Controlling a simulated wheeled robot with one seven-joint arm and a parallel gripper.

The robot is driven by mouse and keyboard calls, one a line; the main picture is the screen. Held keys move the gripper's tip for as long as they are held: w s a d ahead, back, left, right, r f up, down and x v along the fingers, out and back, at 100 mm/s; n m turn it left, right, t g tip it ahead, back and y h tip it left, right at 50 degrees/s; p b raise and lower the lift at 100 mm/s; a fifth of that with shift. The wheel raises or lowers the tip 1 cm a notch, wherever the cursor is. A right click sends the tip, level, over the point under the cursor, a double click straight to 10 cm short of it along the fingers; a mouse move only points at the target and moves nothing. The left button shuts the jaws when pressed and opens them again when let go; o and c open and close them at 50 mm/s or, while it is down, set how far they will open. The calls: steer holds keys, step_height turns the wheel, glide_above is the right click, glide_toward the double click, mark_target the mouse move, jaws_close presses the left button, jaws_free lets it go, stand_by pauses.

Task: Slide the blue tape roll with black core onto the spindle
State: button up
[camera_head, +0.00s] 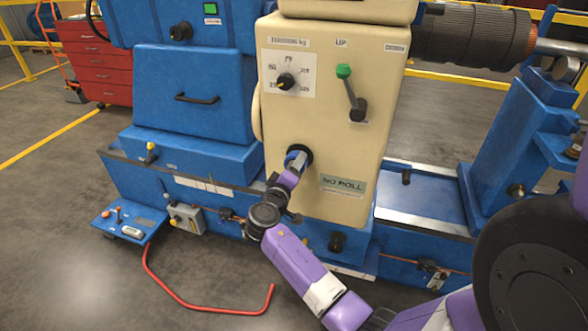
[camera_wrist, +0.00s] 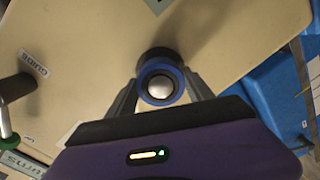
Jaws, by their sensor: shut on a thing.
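The blue tape roll (camera_wrist: 160,66) with its black core is between the two fingers of my gripper (camera_wrist: 161,86), one finger on each side, in the wrist view. The silver rounded end of the spindle (camera_wrist: 160,88) shows through the middle of the core. I cannot tell how far the spindle reaches into it. A round black collar (camera_wrist: 156,57) lies behind the roll on the cream panel. In the head view, my gripper (camera_head: 294,162) is at the front of the cream machine, and the roll (camera_head: 290,157) shows as a small blue edge, mostly hidden.
The cream housing (camera_head: 318,100) carries a green-tipped lever (camera_head: 350,92) and a dial (camera_head: 286,81) above the spindle. A label plate (camera_head: 342,186) is to its right. A red bent bar (camera_head: 205,306) lies low on the floor side. In the wrist view, a dark knob (camera_wrist: 16,88) stands at left.

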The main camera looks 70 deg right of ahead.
steer(key=shift+w+d+b, duration=0.1)
steer(key=shift+d+b, duration=0.2)
steer(key=shift+d, duration=0.45)
steer(key=o, duration=1.6)
steer(key=shift+f, duration=0.1)
steer(key=shift+o, duration=0.2)
steer(key=a+p, duration=0.1)
steer(key=a, duration=0.8)
steer(key=shift+s+r, duration=0.35)
steer(key=shift+r, duration=0.1)
